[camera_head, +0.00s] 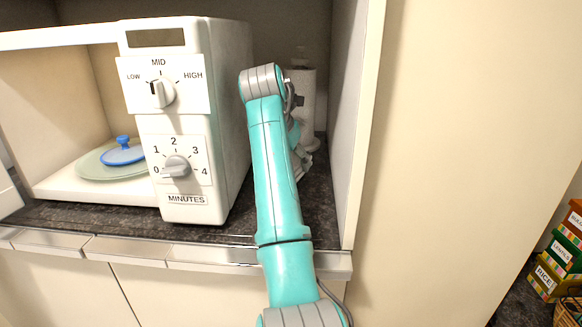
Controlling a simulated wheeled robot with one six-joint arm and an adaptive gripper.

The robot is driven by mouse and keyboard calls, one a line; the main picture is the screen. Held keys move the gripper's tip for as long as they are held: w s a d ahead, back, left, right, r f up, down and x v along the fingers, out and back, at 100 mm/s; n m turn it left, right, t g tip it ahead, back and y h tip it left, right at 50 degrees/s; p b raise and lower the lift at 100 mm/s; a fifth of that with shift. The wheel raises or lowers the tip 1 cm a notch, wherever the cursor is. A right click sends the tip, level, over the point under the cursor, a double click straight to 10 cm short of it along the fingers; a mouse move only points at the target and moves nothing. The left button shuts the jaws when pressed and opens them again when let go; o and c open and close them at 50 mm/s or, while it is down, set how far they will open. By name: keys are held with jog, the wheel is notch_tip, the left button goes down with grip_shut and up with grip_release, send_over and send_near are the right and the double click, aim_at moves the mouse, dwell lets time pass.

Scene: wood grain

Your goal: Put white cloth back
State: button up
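No flat white cloth can be made out. An upright white roll (305,92), which looks like paper towel, stands at the back of the dark counter, to the right of the microwave. My teal arm reaches into this space and hides the roll's left side. My gripper (306,152) is low near the roll, mostly hidden behind my arm. Whether it touches the roll, and whether its fingers are open or shut, cannot be seen.
The white microwave (187,110) is close on my arm's left, its chamber open with a blue-lidded dish (122,154) inside. A cabinet side panel (356,120) bounds the right. Drawer fronts (215,256) run below the dark counter (215,232). Labelled boxes (560,250) are at far right.

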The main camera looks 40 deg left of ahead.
jog(key=shift+f, duration=0.85)
jog(key=o, duration=1)
jog(key=shift+f, duration=0.15)
jog(key=shift+v, duration=3.9)
jog(key=shift+w, duration=0.1)
